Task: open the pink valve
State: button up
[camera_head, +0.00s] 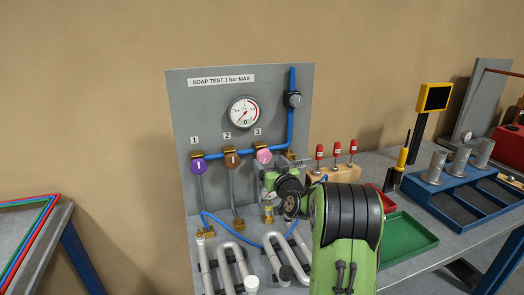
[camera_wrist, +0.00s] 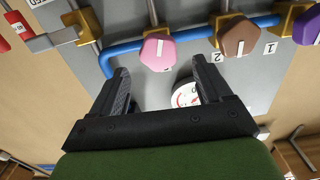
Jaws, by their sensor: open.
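The pink valve is a faceted pink knob (camera_head: 264,155) with a white mark, on a brass body under label 3 on the grey panel. In the wrist view the pink knob (camera_wrist: 158,50) lies at the top centre, ahead of the gap between my fingertips. My gripper (camera_wrist: 160,67) is open and empty, one finger to each side of the knob's line. I see no contact, and the depth gap is hard to judge. In the head view my green arm reaches the panel just below the knob, and my fingers are mostly hidden.
A brown knob (camera_head: 232,160) and a purple knob (camera_head: 198,165) sit left of the pink one. A pressure gauge (camera_head: 244,112) is above, with a blue pipe (camera_head: 291,110) at right. Grey coils (camera_head: 232,258) stand below. A green tray (camera_head: 405,240) lies right of my arm.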

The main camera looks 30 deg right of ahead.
aim_at(265, 157)
jog(key=p+x, duration=0.1)
jog(key=x, duration=0.5)
jog(key=shift+w+d, duration=0.15)
jog(key=shift+w, duration=0.25)
jog(key=shift+c, duration=0.3)
jog(key=c, duration=0.9)
jog(key=n+b, duration=0.1)
jog(key=b, duration=0.3)
jog(key=shift+f+n, duration=0.3)
jog(key=shift+n, duration=0.1)
jog(key=n+b, duration=0.1)
jog(key=b, duration=0.1)
jog(key=shift+n+b, duration=0.3)
jog(key=shift+b, duration=0.05)
jog(key=shift+r+n, duration=0.25)
jog(key=shift+n, duration=0.15)
jog(key=o, duration=1)
jog(key=shift+c, duration=0.2)
